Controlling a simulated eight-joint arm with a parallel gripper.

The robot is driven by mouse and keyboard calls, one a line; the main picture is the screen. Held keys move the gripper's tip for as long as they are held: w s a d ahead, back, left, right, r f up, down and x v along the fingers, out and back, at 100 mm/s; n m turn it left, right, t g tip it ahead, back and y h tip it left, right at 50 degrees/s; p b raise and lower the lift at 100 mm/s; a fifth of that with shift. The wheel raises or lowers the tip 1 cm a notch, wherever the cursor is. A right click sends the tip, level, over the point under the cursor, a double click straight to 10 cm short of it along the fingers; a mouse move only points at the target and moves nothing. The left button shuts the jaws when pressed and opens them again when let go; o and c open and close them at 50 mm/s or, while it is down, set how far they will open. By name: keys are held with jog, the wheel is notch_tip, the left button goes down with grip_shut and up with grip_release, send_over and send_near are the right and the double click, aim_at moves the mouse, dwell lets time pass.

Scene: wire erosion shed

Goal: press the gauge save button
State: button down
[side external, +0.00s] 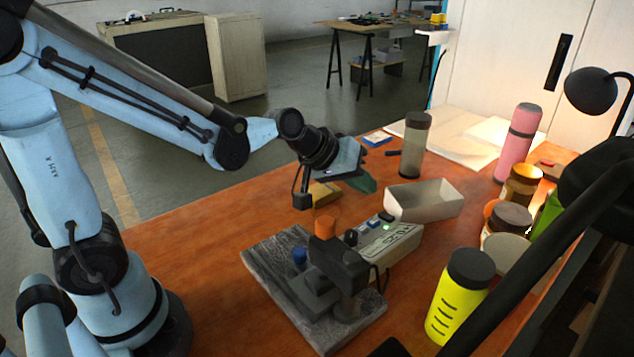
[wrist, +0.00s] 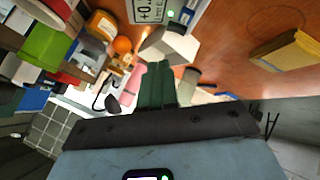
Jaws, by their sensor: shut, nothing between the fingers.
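The gauge (side external: 393,240) is a pale box with a digital display, mounted by the grey stone stand (side external: 325,300) on the orange-brown table. A blue button (side external: 387,216) and a dark one sit along its upper edge, with a small green light below. In the wrist view its display (wrist: 147,10) is cut off by the top edge, with the green light (wrist: 170,14) beside it. I cannot read which button is save. My gripper (side external: 365,184) is above the table, behind the gauge and apart from it. Its green fingers (wrist: 158,85) are shut and empty.
An open pale box (side external: 424,201) stands right behind the gauge. A grey bottle (side external: 415,145), pink bottle (side external: 517,145), yellow bottle (side external: 460,295) and several jars stand around. The table's left side is clear.

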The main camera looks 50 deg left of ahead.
aim_at(358, 228)
jog(key=shift+f, duration=3.4)
jog(key=shift+f, duration=0.15)
jog(key=shift+f, duration=0.25)
jog(key=shift+f, duration=0.35)
jog(key=shift+r, duration=0.8)
jog(key=shift+r, duration=2.5)
